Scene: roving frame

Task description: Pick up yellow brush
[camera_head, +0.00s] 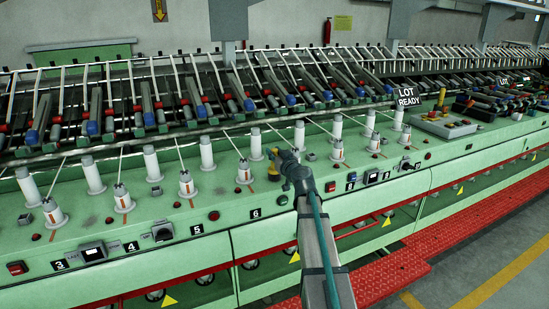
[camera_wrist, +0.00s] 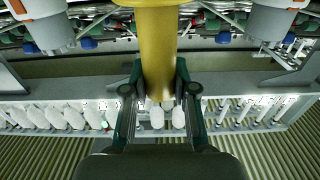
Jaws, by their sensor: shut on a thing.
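In the wrist view a yellow cylindrical body (camera_wrist: 160,50), which I take for the yellow brush, stands between the two fingers of my gripper (camera_wrist: 160,85). The fingers are closed on its lower part. Its upper end runs out of the top of that view, so its full shape is hidden. In the head view a small bit of yellow (camera_head: 273,153) shows at the tip of my gripper (camera_head: 278,158), over the green machine bench (camera_head: 225,215) between white spindles. My arm covers part of the bench there.
White bobbins (camera_head: 206,152) stand in a row along the bench, several close to my gripper. Behind them rises a rack of slanted rods and rollers (camera_head: 190,95). A "LOT READY" sign (camera_head: 407,96) and a grey control box (camera_head: 443,124) are to the right. A red step (camera_head: 400,272) lies below.

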